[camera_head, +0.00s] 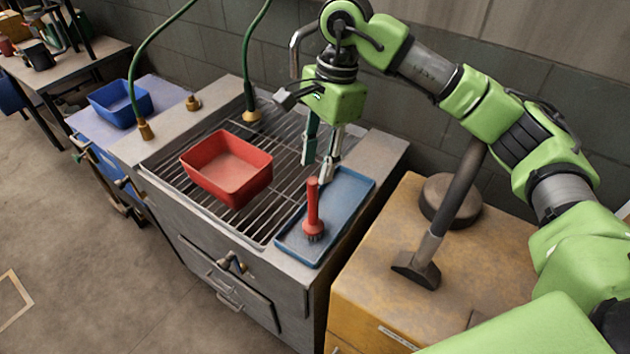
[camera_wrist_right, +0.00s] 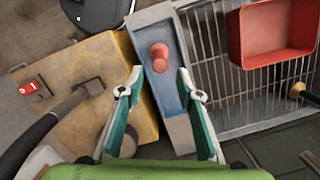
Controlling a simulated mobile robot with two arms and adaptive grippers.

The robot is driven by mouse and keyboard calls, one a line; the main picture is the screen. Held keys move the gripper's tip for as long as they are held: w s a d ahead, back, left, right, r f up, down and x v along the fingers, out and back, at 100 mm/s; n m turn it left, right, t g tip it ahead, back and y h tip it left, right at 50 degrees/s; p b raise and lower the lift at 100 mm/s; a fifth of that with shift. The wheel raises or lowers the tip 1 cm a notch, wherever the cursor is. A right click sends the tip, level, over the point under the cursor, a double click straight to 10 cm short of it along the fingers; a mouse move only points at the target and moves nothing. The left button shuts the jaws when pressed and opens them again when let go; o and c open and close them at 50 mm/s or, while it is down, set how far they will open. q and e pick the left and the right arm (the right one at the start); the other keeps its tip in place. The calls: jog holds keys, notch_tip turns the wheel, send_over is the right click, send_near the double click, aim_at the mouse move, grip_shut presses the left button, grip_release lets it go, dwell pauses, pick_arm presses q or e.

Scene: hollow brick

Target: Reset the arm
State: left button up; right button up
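My right arm comes in from the right in the head view. Its gripper (camera_head: 318,160) points down over the grated station, above the far end of the blue tray (camera_head: 349,192). In the right wrist view, the right gripper (camera_wrist_right: 164,82) has its two fingers apart with nothing between them. My left gripper is in neither view.
A red bin (camera_head: 226,167) sits on the metal grate (camera_head: 264,218). A hammer (camera_head: 450,215) stands on the yellow cabinet (camera_head: 385,290) at right. A blue bin (camera_head: 121,101) is on the table at left. Green hoses hang over the station. Open floor lies at lower left.

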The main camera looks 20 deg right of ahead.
jog(key=shift+r, duration=0.3)
